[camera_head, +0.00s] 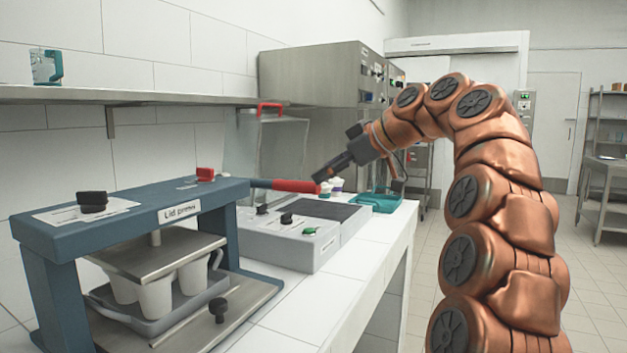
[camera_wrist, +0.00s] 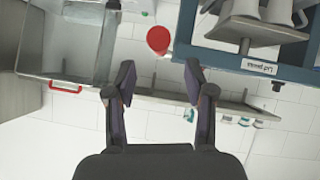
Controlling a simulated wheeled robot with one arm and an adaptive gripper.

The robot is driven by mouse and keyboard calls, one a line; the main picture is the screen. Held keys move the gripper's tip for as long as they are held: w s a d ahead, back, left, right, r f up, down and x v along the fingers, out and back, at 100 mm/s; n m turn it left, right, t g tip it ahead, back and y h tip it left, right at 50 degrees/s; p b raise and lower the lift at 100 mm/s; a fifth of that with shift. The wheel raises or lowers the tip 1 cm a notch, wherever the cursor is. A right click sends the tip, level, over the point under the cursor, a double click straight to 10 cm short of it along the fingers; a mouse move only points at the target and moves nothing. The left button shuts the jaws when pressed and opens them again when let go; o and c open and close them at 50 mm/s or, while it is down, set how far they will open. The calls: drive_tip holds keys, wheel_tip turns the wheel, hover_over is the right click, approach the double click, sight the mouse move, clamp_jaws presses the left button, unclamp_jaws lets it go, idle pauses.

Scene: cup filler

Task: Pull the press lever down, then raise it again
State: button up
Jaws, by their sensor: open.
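The blue lid press (camera_head: 130,215) stands on the counter at the left, with a "Lid press" label. Its lever (camera_head: 295,186) has a red grip and sticks out to the right, roughly level. The metal press plate (camera_head: 155,258) hangs over several white cups (camera_head: 156,295) in a grey tray; I cannot tell whether it touches them. My gripper (camera_head: 322,177) is open, just beyond the end of the red grip. In the wrist view, the round red grip end (camera_wrist: 158,40) shows ahead of the open jaws (camera_wrist: 160,75), with nothing between them.
A grey control box (camera_head: 300,236) with knobs sits on the counter behind the press. A teal tray (camera_head: 375,202) lies to its right. A clear bin with a red handle (camera_head: 268,108) and a steel cabinet (camera_head: 315,85) stand behind. A wall shelf (camera_head: 180,97) runs above.

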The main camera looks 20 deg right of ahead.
drive_tip(key=shift+v, duration=1.45)
drive_tip(key=shift+a, duration=0.1)
